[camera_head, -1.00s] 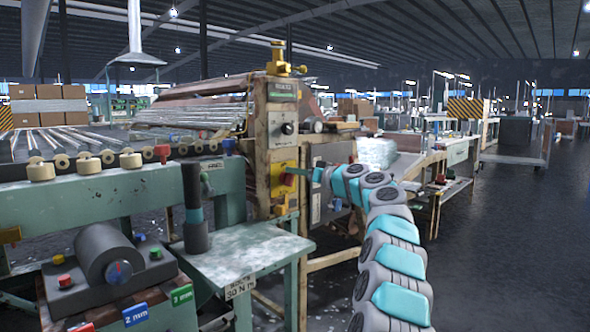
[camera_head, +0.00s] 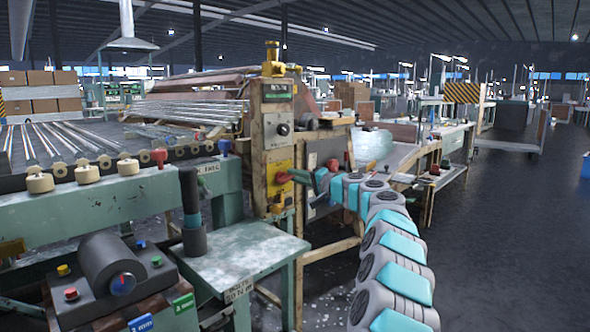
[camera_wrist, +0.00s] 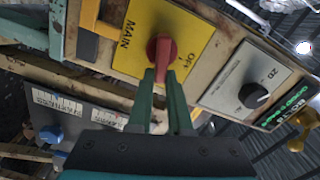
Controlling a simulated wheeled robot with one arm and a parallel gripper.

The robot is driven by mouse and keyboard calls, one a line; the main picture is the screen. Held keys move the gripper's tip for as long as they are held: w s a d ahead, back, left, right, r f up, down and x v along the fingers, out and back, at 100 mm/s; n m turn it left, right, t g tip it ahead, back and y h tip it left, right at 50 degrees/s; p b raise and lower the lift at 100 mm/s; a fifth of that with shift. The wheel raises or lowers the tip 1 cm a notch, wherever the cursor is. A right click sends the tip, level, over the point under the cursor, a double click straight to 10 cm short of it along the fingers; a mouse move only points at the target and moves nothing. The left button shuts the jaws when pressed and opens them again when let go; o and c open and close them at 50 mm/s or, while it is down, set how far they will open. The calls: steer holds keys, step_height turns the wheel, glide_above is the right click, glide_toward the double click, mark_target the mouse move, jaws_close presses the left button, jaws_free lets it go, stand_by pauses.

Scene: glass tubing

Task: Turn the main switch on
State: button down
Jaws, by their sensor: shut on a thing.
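The main switch is a red handle on a yellow plate (camera_head: 279,185) on the front of the tall machine post. In the wrist view the red handle (camera_wrist: 161,50) sits on the yellow plate (camera_wrist: 180,22), which reads "MAIN" and "OFF". My gripper (camera_wrist: 161,72) has its two green fingers shut on the red handle. In the head view my gripper (camera_head: 298,176) reaches the handle from the right, and the fingertips are small there. The handle's exact angle is partly hidden by the fingers.
A black knob (camera_wrist: 253,95) on a pale plate is beside the switch. A blue knob (camera_wrist: 51,134) is on a grey scale panel. A green side table (camera_head: 240,255) stands in front of the post. Open floor (camera_head: 490,250) lies to the right.

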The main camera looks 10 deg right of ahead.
steer(key=shift+f+m+p, duration=0.25)
steer(key=shift+m+p, duration=0.25)
steer(key=shift+m, duration=0.45)
steer(key=shift+f+m+p, duration=0.2)
steer(key=shift+m+p, duration=0.3)
steer(key=shift+m, duration=0.45)
steer(key=shift+d, duration=0.1)
steer(key=c, duration=0.8)
jaws_free()
steer(key=shift+w, duration=0.1)
steer(key=shift+c, duration=0.2)
steer(key=b+v, duration=0.1)
steer(key=v, duration=0.6)
steer(key=shift+s+d, duration=0.2)
steer(key=shift+s, duration=0.15)
